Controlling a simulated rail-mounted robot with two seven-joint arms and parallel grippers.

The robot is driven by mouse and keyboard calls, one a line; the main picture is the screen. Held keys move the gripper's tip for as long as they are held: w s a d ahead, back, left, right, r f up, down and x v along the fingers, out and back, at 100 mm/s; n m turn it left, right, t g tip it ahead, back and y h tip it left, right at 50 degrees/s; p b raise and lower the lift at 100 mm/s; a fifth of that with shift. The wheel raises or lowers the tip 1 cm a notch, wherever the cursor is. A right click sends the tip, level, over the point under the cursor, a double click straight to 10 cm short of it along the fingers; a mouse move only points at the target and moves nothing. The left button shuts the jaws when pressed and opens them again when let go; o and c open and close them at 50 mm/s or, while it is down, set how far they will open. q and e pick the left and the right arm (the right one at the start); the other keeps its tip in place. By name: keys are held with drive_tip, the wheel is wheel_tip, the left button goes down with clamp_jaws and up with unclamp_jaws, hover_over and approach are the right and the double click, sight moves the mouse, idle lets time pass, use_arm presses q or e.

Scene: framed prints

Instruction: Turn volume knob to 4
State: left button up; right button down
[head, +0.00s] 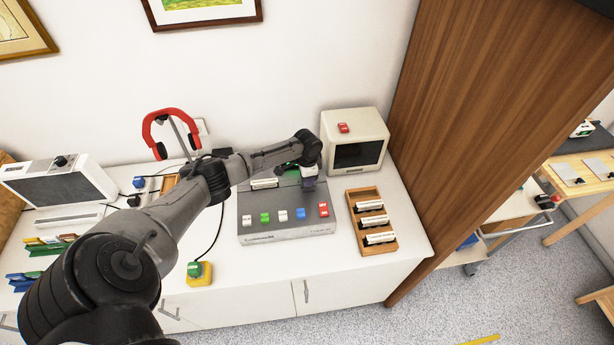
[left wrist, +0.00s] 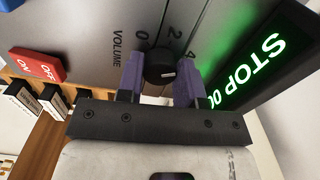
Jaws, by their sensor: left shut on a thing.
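The grey console (head: 288,229) stands on the white cabinet. Its black volume knob (left wrist: 160,66) shows in the left wrist view, beside the printed word VOLUME and the marks 0, 2 and 4. A small white mark is on the knob, but I cannot tell which number it points to. My left gripper (head: 308,181) is over the console's upper right part. In the left wrist view its purple fingers (left wrist: 161,78) are shut on the knob, one on each side. In the head view the gripper hides the knob. My right gripper is not in view.
A green display (left wrist: 262,62) reading STOP lies close beside the knob. A red OFF switch (left wrist: 37,66) and other coloured switches are on the console. A small monitor (head: 352,118) stands behind, and a wooden rack (head: 366,196) stands to the right.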

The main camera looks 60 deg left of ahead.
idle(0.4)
use_arm(q)
drive_tip(key=o, duration=0.7)
drive_tip(key=shift+o, duration=1.2)
drive_tip(key=shift+r, duration=0.15)
wheel_tip(320, 180, up, 14)
drive_tip(key=p, duration=0.1)
drive_tip(key=shift+f+p, duration=0.2)
drive_tip(key=shift+p, duration=0.2)
